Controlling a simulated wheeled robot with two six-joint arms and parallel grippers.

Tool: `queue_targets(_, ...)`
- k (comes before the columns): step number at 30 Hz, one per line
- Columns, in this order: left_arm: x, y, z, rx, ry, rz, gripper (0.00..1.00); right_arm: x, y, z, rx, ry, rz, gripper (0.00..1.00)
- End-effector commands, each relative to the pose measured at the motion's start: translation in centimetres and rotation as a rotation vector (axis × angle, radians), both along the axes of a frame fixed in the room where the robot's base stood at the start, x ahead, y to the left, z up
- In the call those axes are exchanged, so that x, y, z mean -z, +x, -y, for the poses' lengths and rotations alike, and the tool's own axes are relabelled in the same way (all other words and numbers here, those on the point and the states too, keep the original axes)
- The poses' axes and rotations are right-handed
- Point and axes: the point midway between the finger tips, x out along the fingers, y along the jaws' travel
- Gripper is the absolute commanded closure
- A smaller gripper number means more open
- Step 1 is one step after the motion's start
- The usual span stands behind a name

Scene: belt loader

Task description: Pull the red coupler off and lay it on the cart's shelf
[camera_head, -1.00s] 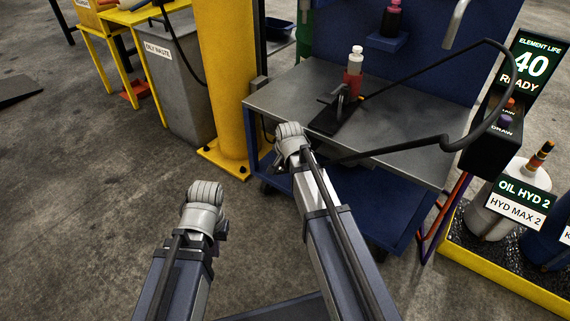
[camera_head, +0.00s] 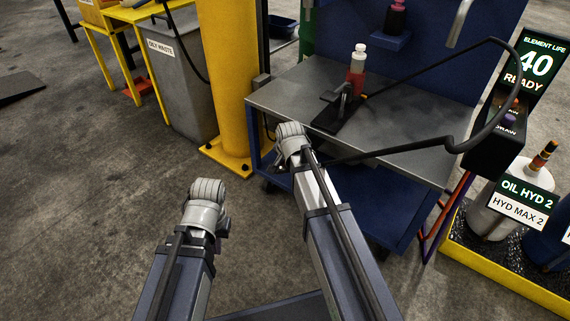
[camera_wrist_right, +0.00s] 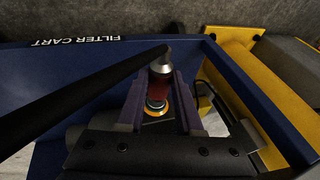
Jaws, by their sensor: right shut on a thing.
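In the right wrist view the red coupler (camera_wrist_right: 159,88) sits between the two purple fingers of my right gripper (camera_wrist_right: 160,98), which is shut on it. A silver collar tops the coupler, and a thick black hose (camera_wrist_right: 80,95) runs to it from the left. Below the coupler is a round fitting with an orange ring (camera_wrist_right: 154,110); I cannot tell whether they touch. In the head view the coupler is hidden behind my right wrist (camera_head: 292,142), beside the blue cart's near left corner. The cart's grey top shelf (camera_head: 400,130) is visible. My left gripper (camera_head: 205,203) is left of the cart, its fingers hidden.
On the top shelf stand a bottle of red liquid (camera_head: 357,75) and a black stand (camera_head: 337,112). The hose arches over the shelf's right part. A yellow post (camera_head: 228,80) and a grey waste bin (camera_head: 180,85) are left. The shelf's middle is mostly clear.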

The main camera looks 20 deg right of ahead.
Motion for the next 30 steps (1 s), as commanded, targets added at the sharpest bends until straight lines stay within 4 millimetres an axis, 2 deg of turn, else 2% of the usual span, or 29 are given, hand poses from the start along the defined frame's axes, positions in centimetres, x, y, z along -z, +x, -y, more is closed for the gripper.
queue_targets(20, 0.0, 0.0, 0.0, 0.000, 0.000, 0.000, 1.00, 0.0, -1.8, -2.2, -0.001, 0.000, 0.000, 1.00)
queue_targets(30, 0.0, 0.0, 0.0, 0.000, 0.000, 0.000, 1.00, 0.0, -1.8, -2.3, -0.001, 0.000, 0.000, 1.00)
